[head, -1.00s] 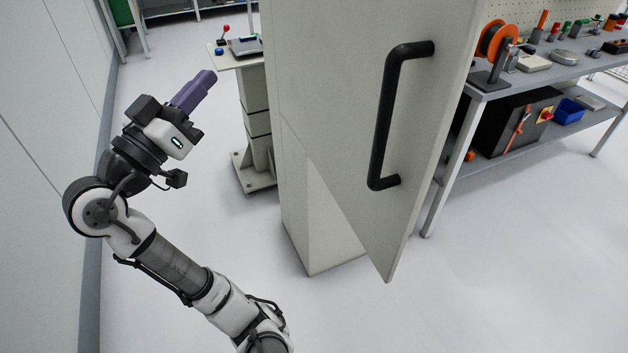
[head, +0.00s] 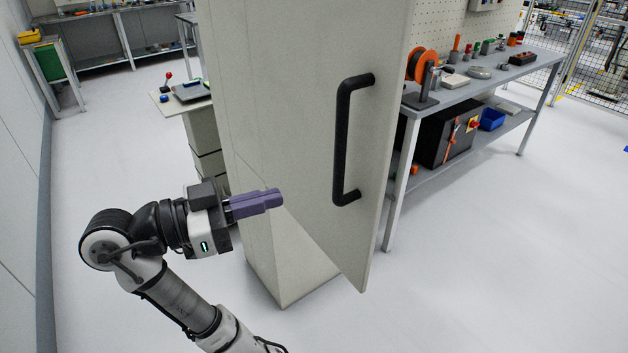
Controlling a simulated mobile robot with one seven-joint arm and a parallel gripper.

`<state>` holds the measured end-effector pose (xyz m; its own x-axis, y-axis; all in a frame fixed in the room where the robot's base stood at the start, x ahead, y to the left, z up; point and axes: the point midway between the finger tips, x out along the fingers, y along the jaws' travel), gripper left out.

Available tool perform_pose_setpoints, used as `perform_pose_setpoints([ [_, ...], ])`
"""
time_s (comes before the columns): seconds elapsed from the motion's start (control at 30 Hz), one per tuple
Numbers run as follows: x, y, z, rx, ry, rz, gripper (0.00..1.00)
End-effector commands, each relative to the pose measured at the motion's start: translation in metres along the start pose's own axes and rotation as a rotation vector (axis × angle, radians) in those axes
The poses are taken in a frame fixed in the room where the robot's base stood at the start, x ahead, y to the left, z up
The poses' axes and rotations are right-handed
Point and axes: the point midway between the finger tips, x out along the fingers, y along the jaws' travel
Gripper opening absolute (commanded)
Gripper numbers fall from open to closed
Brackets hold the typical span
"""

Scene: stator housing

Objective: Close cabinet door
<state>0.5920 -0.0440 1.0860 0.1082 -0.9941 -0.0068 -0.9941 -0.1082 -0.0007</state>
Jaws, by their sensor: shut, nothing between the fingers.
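The cabinet door (head: 305,150) is a tall pale grey panel standing open at an angle, with its free lower corner toward me. A black bar handle (head: 342,140) is fixed upright near its right edge. The cabinet body (head: 268,255) shows below and to the left, partly hidden behind the door. My gripper (head: 280,198), with purple fingers, is shut and empty. It points right, in front of the cabinet and door's lower left part, left of the handle. I cannot tell whether the fingertips touch the surface.
A workbench (head: 500,75) with tools stands behind the door on the right. A pedestal with a small control panel (head: 185,93) stands behind the cabinet on the left. A wall (head: 18,170) runs along the left. The floor (head: 490,260) at right is clear.

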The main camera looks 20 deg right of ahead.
Motion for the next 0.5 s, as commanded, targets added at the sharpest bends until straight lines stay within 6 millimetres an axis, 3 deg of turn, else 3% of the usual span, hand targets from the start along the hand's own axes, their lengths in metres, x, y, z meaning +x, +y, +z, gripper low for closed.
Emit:
perform_pose_setpoints([
  [0.2, 0.045, 0.001, -0.002, -0.002, -0.002, 0.004, 0.0],
  [0.5, 0.078, 0.0, -0.001, -0.002, -0.001, 0.0, 0.0],
])
